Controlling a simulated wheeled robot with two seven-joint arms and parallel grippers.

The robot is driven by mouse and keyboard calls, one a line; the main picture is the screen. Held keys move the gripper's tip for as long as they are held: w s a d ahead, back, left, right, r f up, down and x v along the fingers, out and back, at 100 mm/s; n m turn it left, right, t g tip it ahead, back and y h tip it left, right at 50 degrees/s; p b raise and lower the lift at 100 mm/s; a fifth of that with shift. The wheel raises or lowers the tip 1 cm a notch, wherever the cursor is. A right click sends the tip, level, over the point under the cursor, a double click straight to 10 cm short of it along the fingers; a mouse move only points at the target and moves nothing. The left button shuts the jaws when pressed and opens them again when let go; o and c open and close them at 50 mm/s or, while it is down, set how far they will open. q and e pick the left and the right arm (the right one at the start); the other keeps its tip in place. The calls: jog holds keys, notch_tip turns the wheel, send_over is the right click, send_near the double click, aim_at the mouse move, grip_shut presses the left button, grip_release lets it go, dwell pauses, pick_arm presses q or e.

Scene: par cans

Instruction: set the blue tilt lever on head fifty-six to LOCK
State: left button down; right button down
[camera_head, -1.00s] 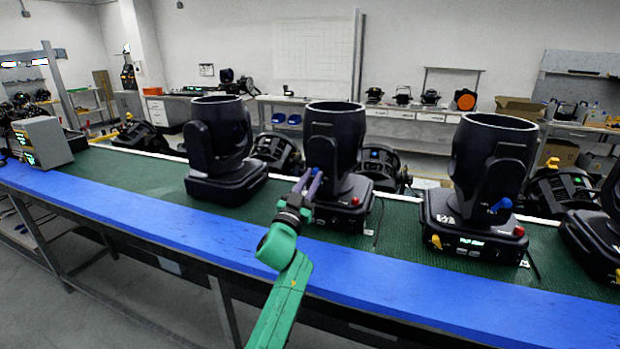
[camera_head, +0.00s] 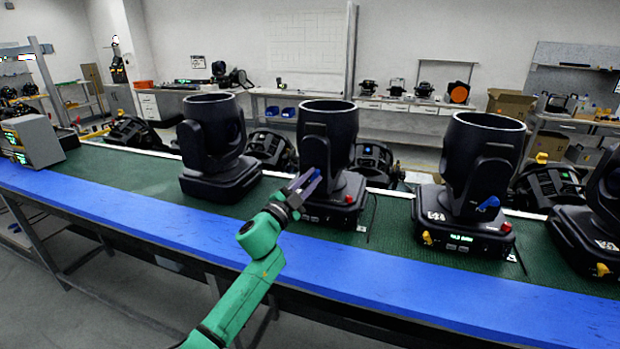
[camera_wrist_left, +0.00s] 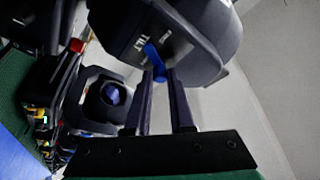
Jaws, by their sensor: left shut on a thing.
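The moving head (camera_head: 328,130) in the middle of the bench is black, with a wide open barrel and a red button on its base. Its label number is too small to read. My left gripper (camera_head: 307,181) reaches it from the front left, fingertips at the side of its yoke. In the left wrist view, the blue tilt lever (camera_wrist_left: 154,58) sits beside the lettering TILT, and my left gripper (camera_wrist_left: 160,78) is shut on it. The fingers hide part of the lever, and I cannot tell which mark it points to. My right gripper is not in view.
A similar head (camera_head: 210,145) stands to the left and another (camera_head: 480,165), with its own blue lever (camera_head: 488,204), to the right. A further head stands at the right edge. The blue front strip (camera_head: 400,270) of the bench is clear.

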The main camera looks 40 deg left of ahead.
pick_arm(q)
jog(key=shift+f, duration=0.1)
dwell(0.3)
jog(key=c, duration=0.8)
grip_release()
jog(key=b+v, duration=0.4)
jog(key=v, duration=1)
jog(key=shift+s, duration=0.3)
